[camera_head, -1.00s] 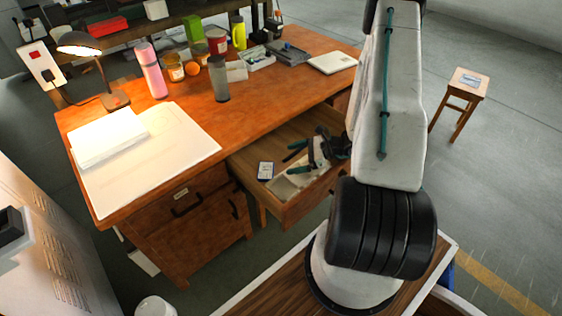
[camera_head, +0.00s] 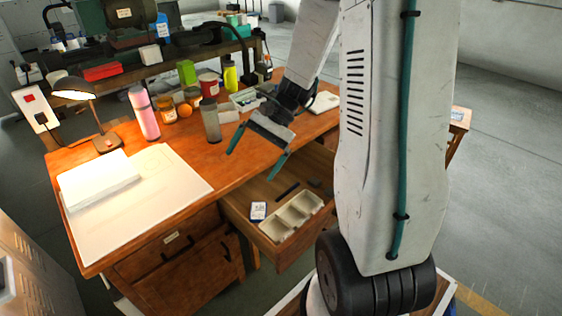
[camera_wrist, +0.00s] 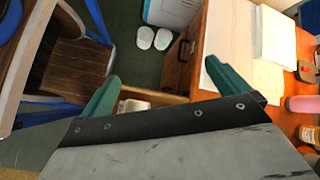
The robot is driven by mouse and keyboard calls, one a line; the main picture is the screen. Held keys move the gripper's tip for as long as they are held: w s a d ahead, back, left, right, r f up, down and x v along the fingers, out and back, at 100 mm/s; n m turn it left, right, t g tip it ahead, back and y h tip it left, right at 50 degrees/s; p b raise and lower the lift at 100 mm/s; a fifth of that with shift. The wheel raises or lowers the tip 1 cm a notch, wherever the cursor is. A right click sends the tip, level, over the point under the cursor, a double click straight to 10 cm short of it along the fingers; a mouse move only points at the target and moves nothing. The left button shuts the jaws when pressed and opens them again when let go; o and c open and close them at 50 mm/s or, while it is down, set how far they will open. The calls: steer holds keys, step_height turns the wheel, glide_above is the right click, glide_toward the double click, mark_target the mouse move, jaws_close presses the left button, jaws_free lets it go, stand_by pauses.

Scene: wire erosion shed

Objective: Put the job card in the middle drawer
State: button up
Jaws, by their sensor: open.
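The desk's middle drawer (camera_head: 290,257) is pulled open under the desktop. A small white card-like item with a dark blue edge (camera_head: 259,211) lies in it, left of a pale compartment tray (camera_head: 292,218). Another flat, pale blue-white card (camera_head: 457,115) lies on the stool at the right, partly hidden by my arm. I cannot tell from print which is the job card. My gripper (camera_head: 257,152) is open and empty above the desk's front edge, over the back of the drawer. Its green fingers are spread wide in the wrist view (camera_wrist: 160,78).
Dark small items lie behind the tray in the drawer. On the desk (camera_head: 190,150) stand a lamp (camera_head: 75,90), a pink bottle (camera_head: 144,113), a grey tumbler (camera_head: 211,122), several jars and a white paper stack (camera_head: 98,183). A wooden stool (camera_head: 455,145) stands at right.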

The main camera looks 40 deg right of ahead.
steer(key=s+a+r+n+h, duration=0.3)
steer(key=s+r+n, duration=0.3)
steer(key=s, duration=0.3)
steer(key=s+a+r+n+t+h, duration=0.1)
steer(key=s+a+r+n+h, duration=0.3)
steer(key=s, duration=0.5)
step_height(320, 180, up, 4)
steer(key=shift+a+f+n+h, duration=0.2)
steer(key=shift+a+n+h, duration=0.05)
steer(key=shift+n+h, duration=0.75)
